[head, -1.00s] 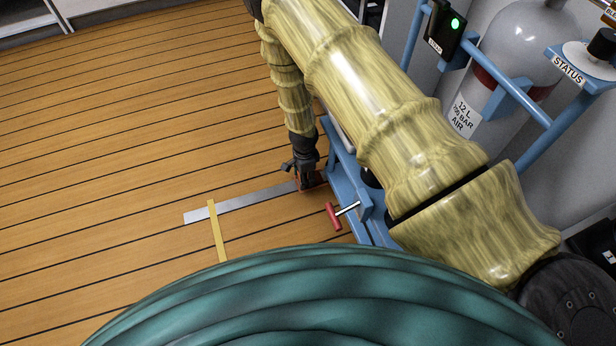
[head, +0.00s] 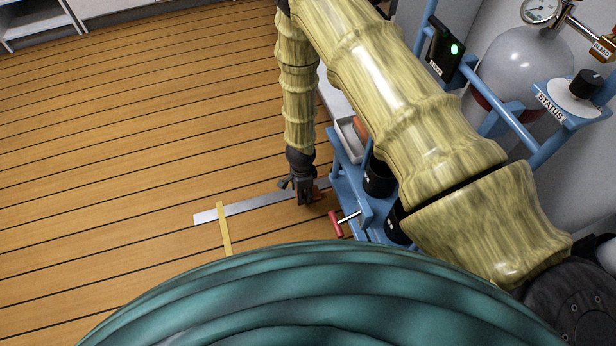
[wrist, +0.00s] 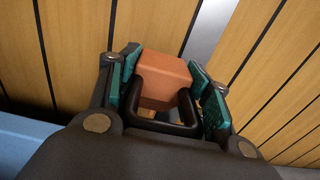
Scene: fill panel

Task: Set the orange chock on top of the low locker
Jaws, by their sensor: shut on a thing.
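The orange chock (wrist: 165,82) is a block with a black handle-like loop in front of it in the wrist view. It sits between the teal pads of my gripper (wrist: 165,95), which is shut on it. In the head view my gripper (head: 304,192) points down over the plank floor, beside the blue frame. Only a small reddish-orange bit shows by the fingers there. I cannot pick out the low locker for sure; a pale surface is partly hidden behind my arm.
A blue frame (head: 350,190) with a red T-handle (head: 336,223) stands close right of my gripper. A white tray (head: 346,140) holds another orange item. A grey cylinder (head: 520,75) is at right. Grey shelving (head: 35,20) is far left.

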